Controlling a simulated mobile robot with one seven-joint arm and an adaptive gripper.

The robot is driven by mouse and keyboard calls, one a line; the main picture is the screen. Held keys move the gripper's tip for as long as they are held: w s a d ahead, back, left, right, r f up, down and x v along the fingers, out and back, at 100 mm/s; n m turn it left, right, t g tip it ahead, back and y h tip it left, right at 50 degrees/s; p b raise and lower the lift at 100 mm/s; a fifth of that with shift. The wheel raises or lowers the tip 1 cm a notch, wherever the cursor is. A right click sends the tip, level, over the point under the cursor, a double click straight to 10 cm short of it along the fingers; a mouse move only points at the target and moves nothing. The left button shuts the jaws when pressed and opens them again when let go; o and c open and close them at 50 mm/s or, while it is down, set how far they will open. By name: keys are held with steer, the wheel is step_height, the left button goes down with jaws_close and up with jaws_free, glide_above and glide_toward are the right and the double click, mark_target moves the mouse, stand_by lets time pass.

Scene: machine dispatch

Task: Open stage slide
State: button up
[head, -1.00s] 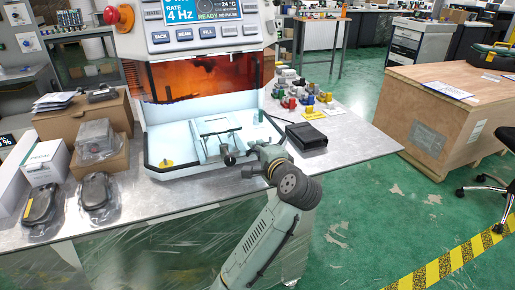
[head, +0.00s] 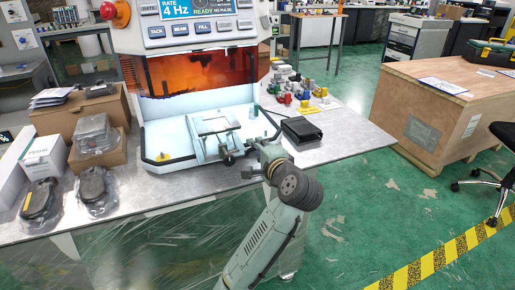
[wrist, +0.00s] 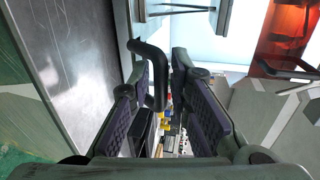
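The machine (head: 205,62) has an open front bay under an orange window. The stage slide (head: 212,124) is a pale plate with a frame on the bay floor. A dark handle (head: 229,160) is at its front, by the bay's front lip. My gripper (head: 250,170) is at this handle, reaching in from the right. In the wrist view, my gripper (wrist: 160,80) has its two padded fingers apart.
A black case (head: 302,130) and several coloured small parts (head: 300,92) lie right of the machine. Bagged items (head: 96,190) and boxes (head: 45,157) stand on the left. A wooden crate (head: 450,115) is at the right, across the green floor.

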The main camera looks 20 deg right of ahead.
steer(key=v, duration=1.2)
stand_by(0.4)
